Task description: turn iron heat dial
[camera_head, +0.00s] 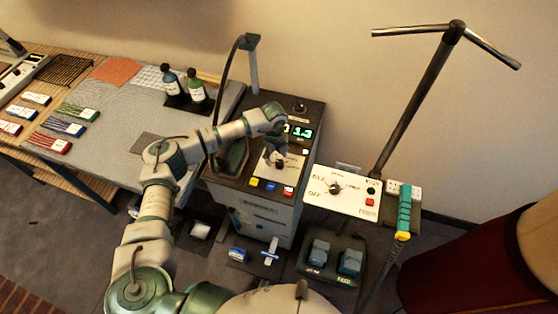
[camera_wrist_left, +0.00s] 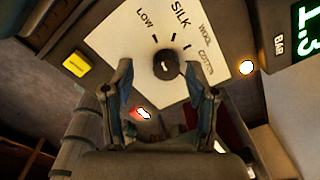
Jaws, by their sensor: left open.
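The iron heat dial (camera_wrist_left: 166,64) is a round black knob on a white plate (camera_wrist_left: 112,40) marked LOW, SILK, WOOL and a partly blurred last word. My left gripper (camera_wrist_left: 158,72) is open in the left wrist view, with one fingertip on each side of the dial. I cannot tell whether the fingertips touch it. In the head view my left gripper (camera_head: 277,158) is over the white plate on the dark-topped station (camera_head: 230,187) and largely covers the dial. My right gripper is not in view.
A yellow button (camera_wrist_left: 76,63) and a lit green display (camera_head: 302,132) are near the plate. A second white panel (camera_head: 350,207) with its own black dial (camera_head: 335,188) and red button stands to the right. Bottles (camera_head: 196,90) stand on the table at left.

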